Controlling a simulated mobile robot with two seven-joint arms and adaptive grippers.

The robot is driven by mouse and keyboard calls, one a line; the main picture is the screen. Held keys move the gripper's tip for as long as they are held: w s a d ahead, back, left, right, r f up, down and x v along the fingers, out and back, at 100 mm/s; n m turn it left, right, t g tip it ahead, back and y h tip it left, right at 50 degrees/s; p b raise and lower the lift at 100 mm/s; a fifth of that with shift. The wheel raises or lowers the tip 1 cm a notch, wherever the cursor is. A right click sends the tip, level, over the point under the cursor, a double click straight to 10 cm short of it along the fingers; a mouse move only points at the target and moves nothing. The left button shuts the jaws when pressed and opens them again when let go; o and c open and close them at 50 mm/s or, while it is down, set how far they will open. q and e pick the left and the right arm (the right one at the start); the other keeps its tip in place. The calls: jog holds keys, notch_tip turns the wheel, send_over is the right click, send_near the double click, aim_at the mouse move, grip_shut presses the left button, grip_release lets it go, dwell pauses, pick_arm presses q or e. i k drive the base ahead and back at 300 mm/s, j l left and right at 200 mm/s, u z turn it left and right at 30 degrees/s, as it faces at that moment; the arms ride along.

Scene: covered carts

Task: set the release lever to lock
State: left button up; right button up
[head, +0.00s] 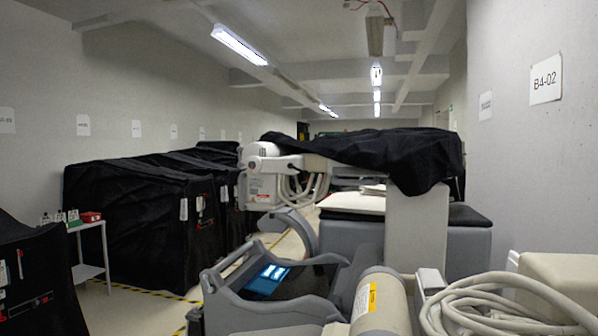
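I cannot make out a release lever in this view. A grey and white machine (417,235) with a black cover (385,155) draped over its top stands ahead. Its white head (262,178) with looped cables faces left. In front of it is a grey frame with side handles (265,310) and a lit blue panel (267,279). A beige cylinder with a yellow label (370,300) stands close at the bottom. Neither of my grippers shows in the view.
Black-covered carts (130,220) line the left side; another (40,280) is at the near left. A small white side table (88,232) holds small items. Thick coiled cables (500,300) lie close at the lower right. A strip of floor with yellow-black tape (165,294) shows at left.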

aim_at(290, 166)
jog(key=i+j+u, duration=0.15)
jog(key=j+u, duration=0.25)
jog(key=i+j+u, duration=0.2)
jog(key=j+u, duration=0.25)
jog(key=i+j+u, duration=0.15)
jog(key=i+j, duration=0.15)
jog(key=i+j+u, duration=0.15)
jog(key=i, duration=0.4)
jog(key=i+z, duration=0.15)
jog(key=z, duration=0.3)
jog(key=i+z, duration=0.2)
jog(key=z, duration=0.3)
jog(key=i+j+z, duration=0.1)
jog(key=z, duration=0.35)
jog(key=i+j+z, duration=0.15)
jog(key=z, duration=0.35)
jog(key=i+j+z, duration=0.1)
jog(key=z, duration=0.35)
jog(key=i+j+z, duration=0.2)
jog(key=z, duration=0.25)
jog(key=i+j+z, duration=0.25)
jog(key=z, duration=0.25)
jog(key=i+j+z, duration=0.1)
jog(key=j+z, duration=0.15)
jog(key=z, duration=0.2)
